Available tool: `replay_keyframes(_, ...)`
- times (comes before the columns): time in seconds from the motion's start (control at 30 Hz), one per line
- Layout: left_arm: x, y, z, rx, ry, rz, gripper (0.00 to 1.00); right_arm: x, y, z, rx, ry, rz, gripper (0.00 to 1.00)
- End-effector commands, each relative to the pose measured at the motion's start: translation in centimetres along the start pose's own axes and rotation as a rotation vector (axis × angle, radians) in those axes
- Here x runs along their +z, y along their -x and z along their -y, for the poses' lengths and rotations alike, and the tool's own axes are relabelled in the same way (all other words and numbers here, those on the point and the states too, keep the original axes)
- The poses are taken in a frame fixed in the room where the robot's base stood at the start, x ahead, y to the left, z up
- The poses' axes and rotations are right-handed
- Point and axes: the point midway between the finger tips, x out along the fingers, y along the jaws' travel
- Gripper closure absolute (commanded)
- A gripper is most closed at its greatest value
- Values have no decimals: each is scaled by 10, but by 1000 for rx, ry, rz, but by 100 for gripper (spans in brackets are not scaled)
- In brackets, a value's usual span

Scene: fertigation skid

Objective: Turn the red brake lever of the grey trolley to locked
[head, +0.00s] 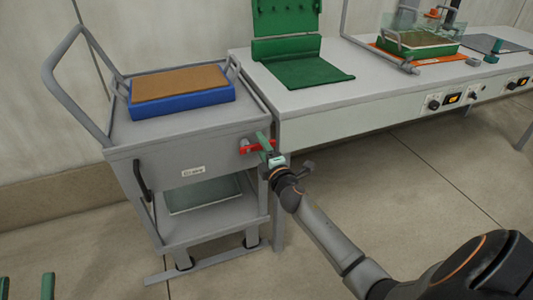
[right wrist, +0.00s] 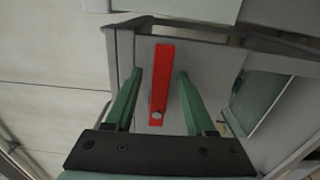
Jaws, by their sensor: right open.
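The grey trolley (head: 185,150) stands at left, against the bench end. Its red brake lever (head: 246,149) is on the front panel near the right corner and looks roughly horizontal in the head view. In the right wrist view the lever (right wrist: 162,68) is a long red bar with a round pivot bolt near its lower end. My right gripper (right wrist: 160,72) is open, with one green finger on each side of the lever and visible gaps. In the head view it partly hides the lever. My left gripper (head: 26,283) shows only two green fingertips, apart, at the bottom left.
A blue tray (head: 182,108) with a brown top lies on the trolley. A black handle (head: 142,177) is on its left side and a lower shelf (head: 203,194) is below. The grey bench (head: 320,97) adjoins at right. The floor in front is clear.

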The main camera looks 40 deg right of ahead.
Motion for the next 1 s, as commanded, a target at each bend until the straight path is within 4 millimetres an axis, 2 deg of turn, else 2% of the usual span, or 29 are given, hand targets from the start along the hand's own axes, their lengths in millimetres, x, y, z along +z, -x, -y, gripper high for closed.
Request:
replay_keyframes(0.1,4,-1,1,-1,9,26,50,0,12,0,-2,0,0,45)
replay_keyframes(0.2,30,4,-2,-3,34,124,50,0,28,-1,-2,0,0,45)
replay_keyframes(0.47,59,12,-6,-5,70,247,50,0,78,0,-4,-2,1,45)
replay_keyframes(0.7,66,15,-8,-5,77,275,50,0,112,1,-2,-1,0,45)
replay_keyframes(1.0,67,15,-8,-4,78,277,50,0,123,0,1,2,1,45)
